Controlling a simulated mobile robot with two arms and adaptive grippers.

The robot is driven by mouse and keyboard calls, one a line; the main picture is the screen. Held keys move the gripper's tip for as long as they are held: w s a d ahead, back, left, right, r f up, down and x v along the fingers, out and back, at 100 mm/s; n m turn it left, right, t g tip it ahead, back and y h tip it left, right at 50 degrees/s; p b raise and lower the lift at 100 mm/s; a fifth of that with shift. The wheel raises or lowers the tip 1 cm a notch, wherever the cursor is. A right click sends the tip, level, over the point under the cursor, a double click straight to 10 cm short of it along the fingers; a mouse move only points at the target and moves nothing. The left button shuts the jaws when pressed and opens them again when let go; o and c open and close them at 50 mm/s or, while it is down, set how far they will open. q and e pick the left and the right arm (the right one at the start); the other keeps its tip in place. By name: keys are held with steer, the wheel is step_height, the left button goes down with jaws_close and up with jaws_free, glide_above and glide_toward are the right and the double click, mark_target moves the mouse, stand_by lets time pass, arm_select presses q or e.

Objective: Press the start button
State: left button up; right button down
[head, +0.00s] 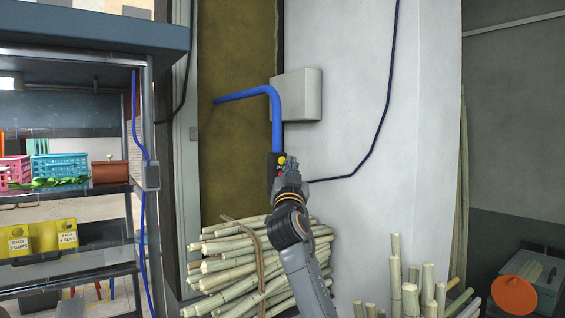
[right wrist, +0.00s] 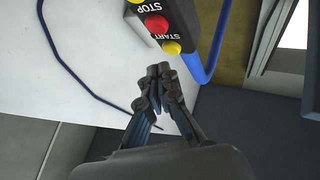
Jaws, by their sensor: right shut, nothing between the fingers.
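A red button (right wrist: 157,24) sits between the START and STOP words. In the head view the box (head: 272,161) hangs under a blue pipe, with the yellow button (head: 281,160) above the red one. My right gripper (right wrist: 158,70) is shut and empty, its tips close to the yellow button; contact cannot be told. In the head view the right gripper (head: 289,164) partly covers the box. My left gripper is out of view.
A grey box (head: 298,95) is on the white wall (head: 345,200). A dark cable (head: 385,110) runs down that wall. Shelves with baskets (head: 60,166) stand at left.

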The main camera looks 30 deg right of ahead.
steer(key=s, duration=0.4)
steer(key=shift+s+d, duration=0.2)
steer(key=shift+s, duration=0.1)
steer(key=shift+w+f, duration=0.1)
stand_by(0.5)
